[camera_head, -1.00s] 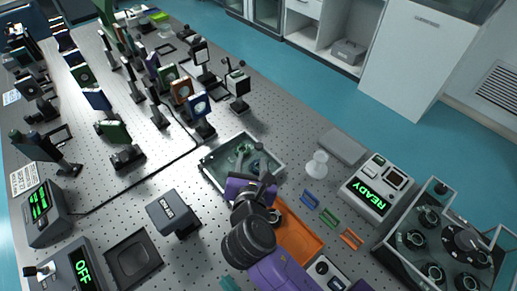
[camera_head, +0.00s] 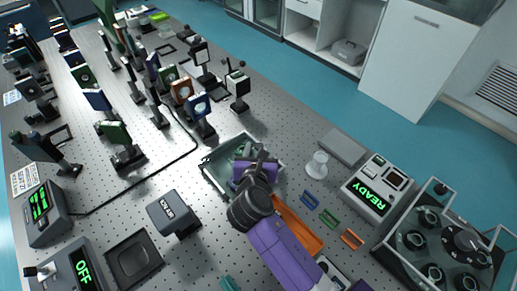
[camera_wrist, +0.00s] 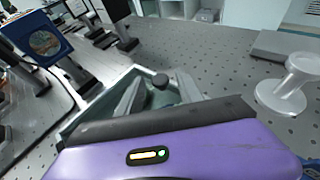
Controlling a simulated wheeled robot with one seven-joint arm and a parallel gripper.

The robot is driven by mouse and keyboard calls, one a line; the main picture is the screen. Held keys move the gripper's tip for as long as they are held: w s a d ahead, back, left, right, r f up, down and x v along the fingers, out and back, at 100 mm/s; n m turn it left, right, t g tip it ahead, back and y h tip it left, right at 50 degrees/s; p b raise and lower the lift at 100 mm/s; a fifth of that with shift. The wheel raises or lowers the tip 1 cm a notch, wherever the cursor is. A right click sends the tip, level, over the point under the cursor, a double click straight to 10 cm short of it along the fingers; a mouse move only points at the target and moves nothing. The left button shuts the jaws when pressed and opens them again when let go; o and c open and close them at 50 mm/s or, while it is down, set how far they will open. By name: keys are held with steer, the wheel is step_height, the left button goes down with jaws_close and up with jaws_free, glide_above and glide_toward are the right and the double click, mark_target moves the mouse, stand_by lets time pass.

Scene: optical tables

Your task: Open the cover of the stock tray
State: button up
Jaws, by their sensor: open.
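The shallow grey-green tray (camera_head: 214,181) stands mid-table, with green shapes inside. I take it for the stock tray. My gripper (camera_head: 259,158) is over its right part and hides much of it. In the wrist view the tray's rim (camera_wrist: 78,118) shows beyond my purple gripper body. My gripper (camera_wrist: 158,88) is open there, its grey fingers apart. A dark round knob (camera_wrist: 160,80) appears between or just past the fingertips; I cannot tell if they touch it. The cover's edges and whether it is lifted cannot be made out.
An orange tray (camera_head: 300,232) lies beside my arm. A white spool-shaped stand (camera_head: 317,164) and a grey flat block (camera_head: 342,147) are to the right. Optic mounts (camera_head: 198,110) crowd the far left. A READY device (camera_head: 378,187) and a clear-walled box (camera_head: 400,236) stand at right.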

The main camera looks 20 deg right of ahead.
jaws_close()
stand_by(1.4)
